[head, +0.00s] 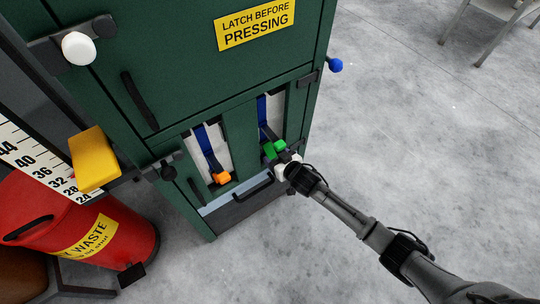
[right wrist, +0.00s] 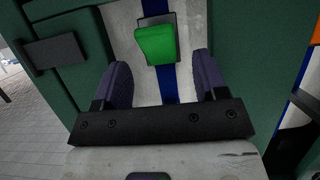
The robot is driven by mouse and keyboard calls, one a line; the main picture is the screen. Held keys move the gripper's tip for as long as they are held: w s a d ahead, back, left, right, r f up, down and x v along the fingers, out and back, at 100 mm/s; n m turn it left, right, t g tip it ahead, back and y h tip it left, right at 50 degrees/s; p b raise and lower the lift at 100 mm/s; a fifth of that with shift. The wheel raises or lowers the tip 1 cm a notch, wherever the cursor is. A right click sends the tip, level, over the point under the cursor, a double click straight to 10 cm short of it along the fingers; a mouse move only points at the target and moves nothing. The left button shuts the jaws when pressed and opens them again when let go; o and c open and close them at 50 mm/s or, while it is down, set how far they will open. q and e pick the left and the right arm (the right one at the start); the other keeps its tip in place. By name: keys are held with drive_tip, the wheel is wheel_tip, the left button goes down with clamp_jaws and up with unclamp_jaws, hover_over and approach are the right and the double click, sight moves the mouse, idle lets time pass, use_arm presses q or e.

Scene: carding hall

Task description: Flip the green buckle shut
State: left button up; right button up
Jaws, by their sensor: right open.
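The green buckle (head: 269,150) sits on a dark blue strap (head: 263,112) over the right pale opening in the front of a green press cabinet. In the right wrist view the green buckle (right wrist: 155,44) shows as a block on a grey plate, with the blue strap running above and below it. My right gripper (head: 286,163) is open and empty, close in front of the buckle. In the right wrist view its two dark fingers stand either side of the strap, just below the buckle, with a gap on each side. I cannot tell the lever's exact angle. My left gripper is not in view.
An orange buckle (head: 221,178) on a second blue strap is to the left. A black handle (head: 260,185) sits low on the cabinet front. A red waste bin (head: 80,235), a yellow block (head: 93,160) and a scale board stand left.

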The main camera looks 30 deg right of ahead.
sight(271, 153)
drive_tip(key=shift+b+x, duration=1.05)
drive_tip(key=shift+x, duration=1.15)
drive_tip(key=shift+c, duration=0.5)
drive_tip(key=c, duration=0.8)
drive_tip(key=shift+w+f+t+b, duration=0.1)
drive_tip(key=shift+f+t+b, duration=0.4)
drive_tip(key=shift+t+b, duration=0.5)
drive_tip(key=shift+b, duration=0.5)
drive_tip(key=shift+w+r+t, duration=0.1)
drive_tip(key=shift+r+t, duration=0.05)
drive_tip(key=shift+t, duration=0.25)
drive_tip(key=o, duration=0.9)
